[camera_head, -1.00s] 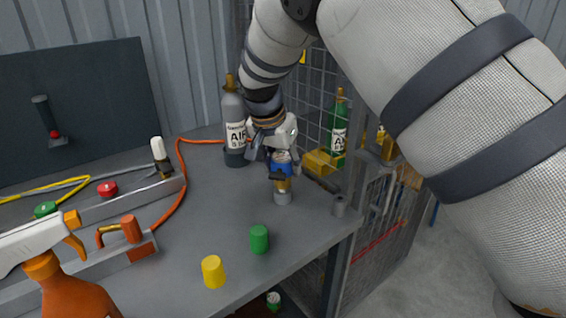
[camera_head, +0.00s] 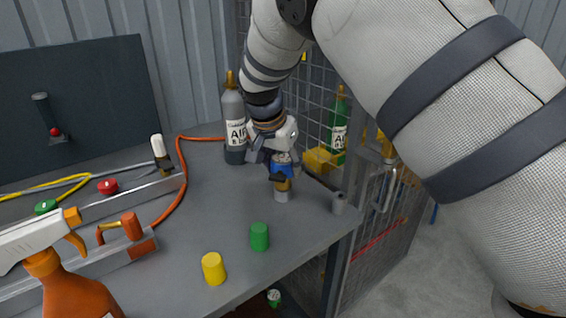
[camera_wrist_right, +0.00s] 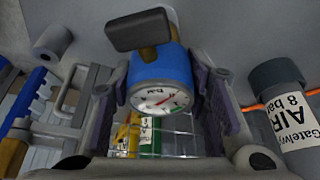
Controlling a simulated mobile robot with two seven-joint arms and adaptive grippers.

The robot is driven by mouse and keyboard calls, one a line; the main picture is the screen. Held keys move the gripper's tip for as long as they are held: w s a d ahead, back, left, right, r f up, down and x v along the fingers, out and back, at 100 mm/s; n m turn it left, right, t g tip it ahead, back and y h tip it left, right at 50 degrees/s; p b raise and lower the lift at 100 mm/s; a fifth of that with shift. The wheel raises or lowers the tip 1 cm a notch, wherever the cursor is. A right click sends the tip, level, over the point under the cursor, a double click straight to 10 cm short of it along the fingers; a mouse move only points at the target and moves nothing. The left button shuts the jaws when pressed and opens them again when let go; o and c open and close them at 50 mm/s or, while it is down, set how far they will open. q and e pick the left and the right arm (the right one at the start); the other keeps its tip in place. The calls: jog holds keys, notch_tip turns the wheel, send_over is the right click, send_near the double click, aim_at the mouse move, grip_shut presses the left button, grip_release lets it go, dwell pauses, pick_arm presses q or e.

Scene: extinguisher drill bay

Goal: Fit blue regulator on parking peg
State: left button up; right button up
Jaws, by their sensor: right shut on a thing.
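The blue regulator (camera_head: 282,171) is held by my right gripper (camera_head: 275,158) above the right part of the bench. In the right wrist view the regulator (camera_wrist_right: 160,72) sits between both fingers (camera_wrist_right: 160,95), with its white dial facing the camera and its black knob and brass stem at the top. Directly below its brass part stands a short grey post (camera_head: 281,196), apparently the parking peg. The two meet or overlap in the head view; I cannot tell whether the regulator sits on it. My left gripper is out of view.
A grey AIR cylinder (camera_head: 235,128) stands close left of my right gripper. A short grey cylinder (camera_head: 338,203) is near the bench's right edge. Green (camera_head: 260,237) and yellow (camera_head: 214,269) caps stand in front. A green bottle (camera_head: 338,130) and mesh are behind.

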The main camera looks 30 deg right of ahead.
jog(key=shift+f, duration=0.15)
jog(key=o, duration=1.2)
jog(key=shift+o, duration=0.2)
